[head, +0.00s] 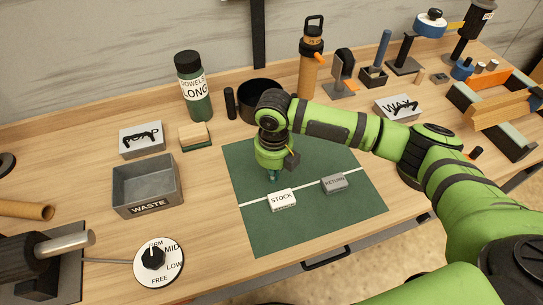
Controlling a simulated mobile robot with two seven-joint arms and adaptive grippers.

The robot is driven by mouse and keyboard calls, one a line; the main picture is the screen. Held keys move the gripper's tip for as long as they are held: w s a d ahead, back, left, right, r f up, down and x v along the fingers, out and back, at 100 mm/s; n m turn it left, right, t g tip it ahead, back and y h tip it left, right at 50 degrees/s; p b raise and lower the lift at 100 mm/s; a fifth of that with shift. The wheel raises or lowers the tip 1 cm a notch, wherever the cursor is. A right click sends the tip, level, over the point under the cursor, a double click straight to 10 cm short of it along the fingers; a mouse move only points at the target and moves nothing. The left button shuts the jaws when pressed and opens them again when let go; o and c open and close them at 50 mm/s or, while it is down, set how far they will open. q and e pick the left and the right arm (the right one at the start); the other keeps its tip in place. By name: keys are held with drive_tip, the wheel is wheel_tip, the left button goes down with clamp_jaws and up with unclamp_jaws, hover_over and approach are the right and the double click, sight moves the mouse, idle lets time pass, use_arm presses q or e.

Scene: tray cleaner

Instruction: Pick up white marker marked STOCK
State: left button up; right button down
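The white marker marked STOCK (283,206) is a small block lying on the green mat (262,236), at the white line that crosses it. A grey marker marked RETURN (334,184) lies to its right on the same mat. My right gripper (273,177) points down just behind the STOCK marker, close to it in the picture. Its fingertips are small and dark, and I cannot tell whether they are open or touch the marker. My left gripper does not show.
A grey WASTE bin (147,187) and a round dial (159,263) stand left of the mat. A black pot (259,91), a green DOWELS LONG bottle (194,90) and an orange bottle (310,70) stand behind. The front of the mat is clear.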

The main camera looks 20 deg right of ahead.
sight(294, 230)
drive_tip(key=s, duration=0.2)
drive_tip(key=shift+s+d+r, duration=0.1)
drive_tip(key=shift+s+r, duration=0.05)
drive_tip(key=shift+s, duration=0.15)
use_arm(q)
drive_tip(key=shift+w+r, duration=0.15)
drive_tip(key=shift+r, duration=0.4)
use_arm(e)
drive_tip(key=s+p, duration=0.5)
drive_tip(key=shift+d+r, duration=0.1)
drive_tip(key=shift+r, duration=0.25)
drive_tip(key=s+p, duration=0.1)
drive_tip(key=s, duration=0.2)
drive_tip(key=s+p, duration=0.2)
drive_tip(key=s, duration=0.1)
drive_tip(key=shift+s+f+p, duration=0.2)
drive_tip(key=shift+s+p, duration=0.1)
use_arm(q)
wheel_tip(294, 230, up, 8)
use_arm(e)
drive_tip(key=shift+s+f, duration=0.1)
drive_tip(key=shift+f, duration=0.1)
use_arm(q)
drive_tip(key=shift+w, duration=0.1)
